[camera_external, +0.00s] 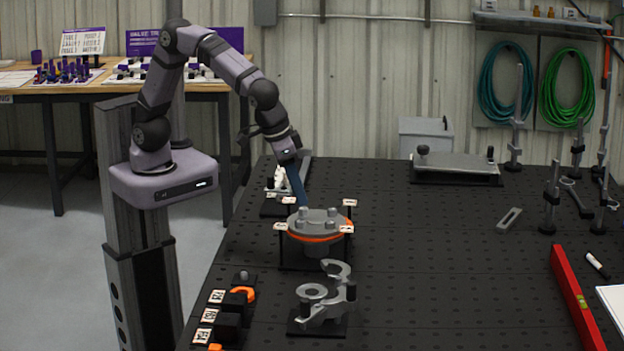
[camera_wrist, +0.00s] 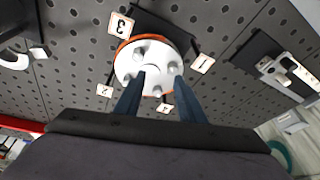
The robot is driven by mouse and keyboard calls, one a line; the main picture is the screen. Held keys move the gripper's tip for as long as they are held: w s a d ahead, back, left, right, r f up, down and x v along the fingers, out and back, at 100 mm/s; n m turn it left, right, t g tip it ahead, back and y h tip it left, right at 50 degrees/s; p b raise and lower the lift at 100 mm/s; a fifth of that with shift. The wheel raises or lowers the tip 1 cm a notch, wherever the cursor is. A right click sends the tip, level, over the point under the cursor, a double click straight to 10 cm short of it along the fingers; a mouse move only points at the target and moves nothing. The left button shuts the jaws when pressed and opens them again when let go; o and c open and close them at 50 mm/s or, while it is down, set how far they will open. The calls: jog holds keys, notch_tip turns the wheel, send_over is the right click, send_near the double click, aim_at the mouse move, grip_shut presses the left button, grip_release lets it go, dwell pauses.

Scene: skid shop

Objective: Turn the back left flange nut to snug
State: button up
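The round grey flange (camera_external: 318,218) with an orange ring under its top plate stands on a dark base near the bench's left side. Several nuts stand on its top; the back left nut (camera_external: 303,211) is close under my fingertips. My gripper (camera_external: 302,203) points down at the flange's back left. In the wrist view, the two blue fingers of my gripper (camera_wrist: 159,76) are apart over the flange (camera_wrist: 155,66). One nut (camera_wrist: 157,90) shows in the gap, with space on both sides. Whether the fingertips are level with it or above it cannot be told.
Number tags stand around the flange, such as tag 3 (camera_wrist: 120,23) and tag 1 (camera_wrist: 203,63). A grey bracket (camera_external: 325,297) stands in front, and a red level (camera_external: 576,300) lies at right. The bench (camera_external: 430,250) is clear right of the flange.

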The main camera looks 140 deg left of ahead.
jog(key=s+d+f+m+h+b, duration=0.1)
jog(key=s+d+f+m, duration=0.4)
jog(key=s+d, duration=0.2)
jog(key=s+d+f+m+g+h+b, duration=0.1)
jog(key=s+d+f+m+h+b, duration=0.1)
jog(key=s+d+f+m, duration=0.3)
jog(key=shift+s+d+f+m, duration=0.35)
jog(key=shift+s+d+m, duration=0.15)
jog(key=shift+s+d, duration=1.5)
jog(key=shift+s+a, duration=0.3)
jog(key=shift+a, duration=0.05)
jog(key=s, duration=0.1)
jog(key=s+d+f+m, duration=0.1)
jog(key=s, duration=0.1)
jog(key=shift+d, duration=0.2)
dwell(0.9)
